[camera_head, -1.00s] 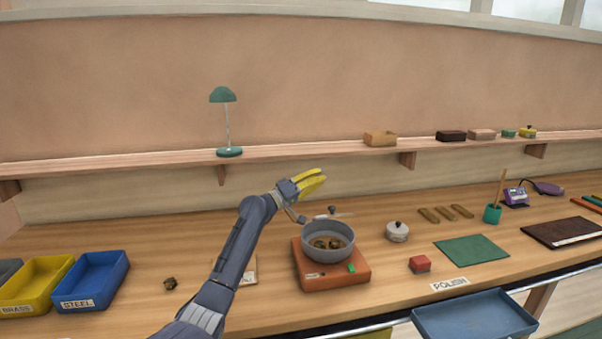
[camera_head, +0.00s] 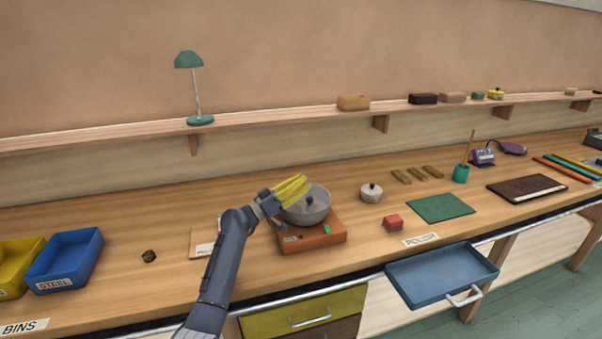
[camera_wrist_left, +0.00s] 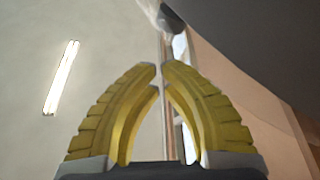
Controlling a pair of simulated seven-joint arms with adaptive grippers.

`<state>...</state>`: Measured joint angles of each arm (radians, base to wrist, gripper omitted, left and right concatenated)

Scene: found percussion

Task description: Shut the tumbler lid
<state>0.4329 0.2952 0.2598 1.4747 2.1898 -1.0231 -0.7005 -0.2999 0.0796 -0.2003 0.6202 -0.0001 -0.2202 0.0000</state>
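The tumbler is a grey round bowl (camera_head: 307,222) on an orange base (camera_head: 325,238) with a green button. Its grey lid (camera_head: 318,194), with a dark knob, now lies over the bowl's mouth and hides the contents; whether it sits fully flush I cannot tell. My left gripper (camera_head: 304,181) has yellow fingers and is at the lid's upper left edge, seemingly touching or just above it. In the left wrist view the fingertips (camera_wrist_left: 160,68) almost meet, with nothing between them. A dark grey curved surface fills that view's upper right. My right gripper is out of view.
A blue drawer tray (camera_head: 440,272) juts out at the front. Blue (camera_head: 62,262) and yellow bins are at left. A shelf (camera_head: 260,118) runs behind.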

